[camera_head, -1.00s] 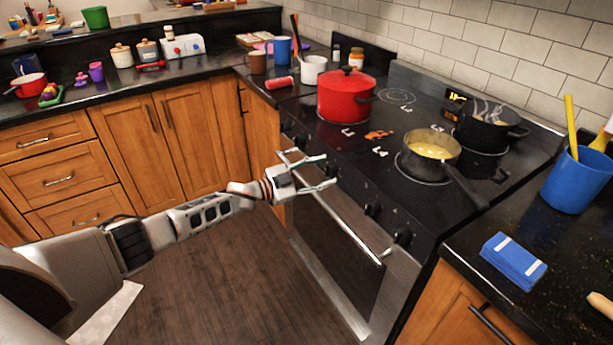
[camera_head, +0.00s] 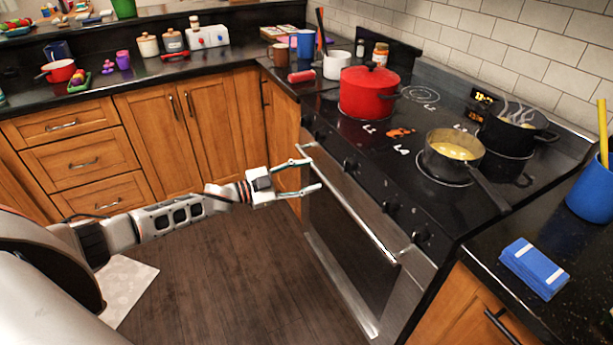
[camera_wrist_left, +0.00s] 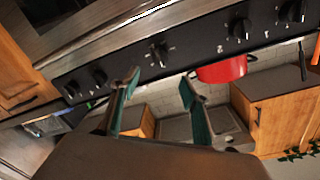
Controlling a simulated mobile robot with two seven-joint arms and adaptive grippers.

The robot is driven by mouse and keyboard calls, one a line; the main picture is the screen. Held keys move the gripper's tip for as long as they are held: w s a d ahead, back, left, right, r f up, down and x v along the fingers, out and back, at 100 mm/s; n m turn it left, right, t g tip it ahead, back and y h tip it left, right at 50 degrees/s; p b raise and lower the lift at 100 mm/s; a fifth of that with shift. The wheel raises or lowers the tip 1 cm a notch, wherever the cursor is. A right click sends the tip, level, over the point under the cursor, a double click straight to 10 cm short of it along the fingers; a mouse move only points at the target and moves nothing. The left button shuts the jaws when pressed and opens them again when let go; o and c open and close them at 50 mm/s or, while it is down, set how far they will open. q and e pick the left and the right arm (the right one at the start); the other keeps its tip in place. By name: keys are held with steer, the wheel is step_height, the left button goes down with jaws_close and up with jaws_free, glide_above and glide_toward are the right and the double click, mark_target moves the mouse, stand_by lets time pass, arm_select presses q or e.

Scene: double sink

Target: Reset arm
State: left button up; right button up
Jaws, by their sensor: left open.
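My left gripper (camera_head: 314,175) is open and empty in the head view. It is in front of the oven door, near the left end of the oven handle (camera_head: 350,205). In the left wrist view its two fingers (camera_wrist_left: 157,98) stand apart with nothing between them, facing the stove's knob panel (camera_wrist_left: 160,52). The left arm reaches in from the left over the floor. My right gripper is not in view.
A red pot (camera_head: 368,94) and a saucepan with yellow contents (camera_head: 452,158) stand on the stove. A black pot (camera_head: 515,133) is at the back. A blue sponge (camera_head: 534,267) lies on the right counter.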

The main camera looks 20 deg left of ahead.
arm_select(q)
steer(key=s+d+f+n+y, duration=0.4)
steer(key=s+d+f+n, duration=0.1)
steer(key=s+d+f, duration=0.9)
steer(key=s+a+f+n+g+y, duration=0.1)
steer(key=s+f+n+y, duration=0.1)
steer(key=s, duration=0.8)
steer(key=s+a+f+n+g+y, duration=0.1)
steer(key=s+f, duration=0.4)
steer(key=s, duration=0.5)
steer(key=shift+s+a+n+g+y, duration=0.15)
steer(key=shift+a+n+g+y, duration=0.15)
steer(key=shift+a+n+y, duration=0.7)
steer(key=shift+d+f, duration=0.1)
steer(key=shift+d, duration=0.2)
steer(key=c, duration=0.5)
steer(key=shift+d, duration=0.1)
